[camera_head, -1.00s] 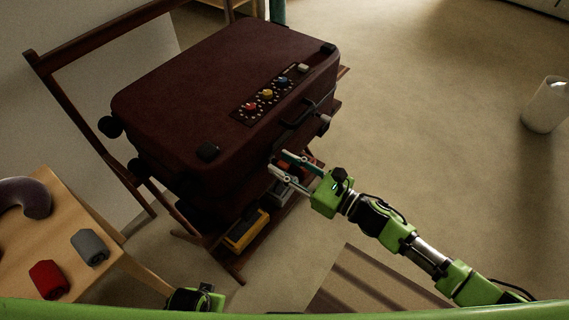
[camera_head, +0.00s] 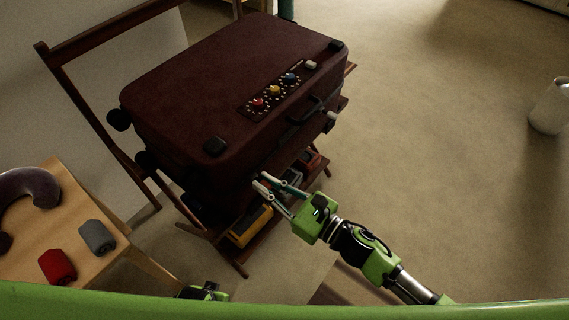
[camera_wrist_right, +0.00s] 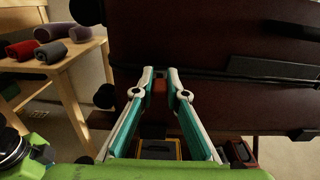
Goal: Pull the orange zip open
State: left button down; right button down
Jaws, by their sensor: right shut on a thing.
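The dark red suitcase (camera_head: 200,85) lies flat on a wooden rack in the head view. Its front side and a black strip along its edge (camera_wrist_right: 262,70) show in the right wrist view. My right gripper (camera_head: 262,181) is at the suitcase's front side, left of the handle (camera_head: 305,110). In the right wrist view its fingers (camera_wrist_right: 161,76) are shut on a small orange piece, the orange zip (camera_wrist_right: 160,86), mostly hidden between the tips. Only a green part of my left arm shows at the bottom of the head view; its fingers are out of sight.
A wooden table (camera_head: 95,268) at the left bears a red roll (camera_head: 57,267), a grey roll (camera_head: 97,237) and a dark neck pillow (camera_head: 32,187). A yellow box (camera_head: 250,227) sits on the rack's lower shelf (camera_head: 240,264). The floor to the right is clear up to a white bin (camera_head: 548,107).

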aim_at(235, 190)
jog(key=s+a, duration=0.1)
jog(key=s, duration=0.1)
jog(key=s+a, duration=0.2)
jog(key=shift+s+a, duration=0.1)
jog(key=shift+s, duration=0.15)
jog(key=c, duration=2)
grip_release()
jog(key=shift+s+d, duration=0.1)
jog(key=shift+d, duration=0.1)
jog(key=v, duration=1.1)
jog(key=shift+s+d, duration=0.2)
